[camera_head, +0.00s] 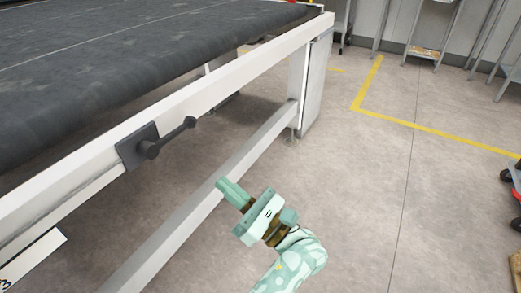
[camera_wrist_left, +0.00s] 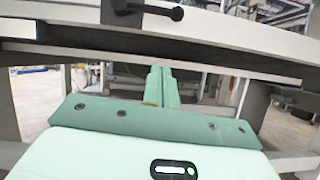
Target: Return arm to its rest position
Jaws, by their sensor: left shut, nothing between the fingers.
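My left gripper (camera_head: 228,188) is pale green, and its forearm comes up from the bottom of the head view. Its fingers are together and hold nothing. In the left wrist view the shut fingers (camera_wrist_left: 161,84) point toward the white beams of that frame. I cannot tell from the head view how far the fingertips are from the lower beam. My right gripper is not in view.
A dark crank handle (camera_head: 168,140) sticks out from the frame's upper rail, also at the top of the left wrist view (camera_wrist_left: 148,10). The dark belt (camera_head: 110,55) lies above. Concrete floor with a yellow line (camera_head: 430,130) is open to the right. Metal stands are at the back.

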